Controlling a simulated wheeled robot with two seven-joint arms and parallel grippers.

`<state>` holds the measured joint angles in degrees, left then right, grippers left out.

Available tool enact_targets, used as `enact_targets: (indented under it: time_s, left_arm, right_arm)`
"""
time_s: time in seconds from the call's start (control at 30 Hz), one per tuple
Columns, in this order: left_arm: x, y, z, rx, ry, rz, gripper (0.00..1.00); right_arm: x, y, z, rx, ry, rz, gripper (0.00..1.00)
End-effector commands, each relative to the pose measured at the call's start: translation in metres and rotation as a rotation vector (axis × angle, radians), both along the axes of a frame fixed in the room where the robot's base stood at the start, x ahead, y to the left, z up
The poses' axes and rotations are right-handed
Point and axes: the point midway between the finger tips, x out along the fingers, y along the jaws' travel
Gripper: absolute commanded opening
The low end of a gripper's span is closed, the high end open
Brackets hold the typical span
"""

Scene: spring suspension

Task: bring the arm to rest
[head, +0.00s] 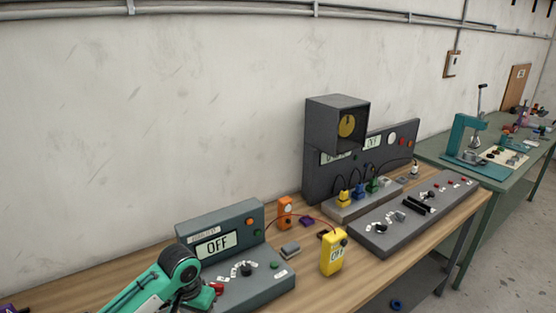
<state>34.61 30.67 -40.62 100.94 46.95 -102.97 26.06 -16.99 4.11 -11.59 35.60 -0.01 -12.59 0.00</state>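A green arm link with a black and grey joint (180,268) comes in at the lower left, and it appears to be part of my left arm. It passes in front of a grey console (222,222) whose display reads OFF, and hides part of its left side. I cannot tell whether the link touches the console. No gripper fingers show on it, so my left gripper is not in view. My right arm and gripper are not in view.
A yellow handheld meter (332,254) reading OFF and an orange device (285,213) stand on the wooden bench. A dark panel with a hooded dial (337,125) and a long control box (415,215) fill the right. A green table (440,150) stands beyond.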

Motion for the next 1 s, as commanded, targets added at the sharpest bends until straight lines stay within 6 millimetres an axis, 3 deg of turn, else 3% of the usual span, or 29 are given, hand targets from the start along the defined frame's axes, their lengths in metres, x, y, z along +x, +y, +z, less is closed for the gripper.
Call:
enact_targets:
  time_s: [0.3, 0.53, 0.77, 1.0]
  left_arm:
    - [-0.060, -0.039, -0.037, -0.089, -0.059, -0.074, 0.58]
    - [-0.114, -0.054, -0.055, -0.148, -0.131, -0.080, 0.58]
    - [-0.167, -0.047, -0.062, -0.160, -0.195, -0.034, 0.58]
    - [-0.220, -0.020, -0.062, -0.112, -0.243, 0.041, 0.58]
  right_arm:
    - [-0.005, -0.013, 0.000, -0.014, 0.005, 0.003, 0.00]
    - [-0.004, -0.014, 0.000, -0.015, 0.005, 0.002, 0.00]
    - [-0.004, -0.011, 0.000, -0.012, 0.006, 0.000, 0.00]
    - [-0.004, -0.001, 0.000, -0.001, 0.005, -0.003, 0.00]
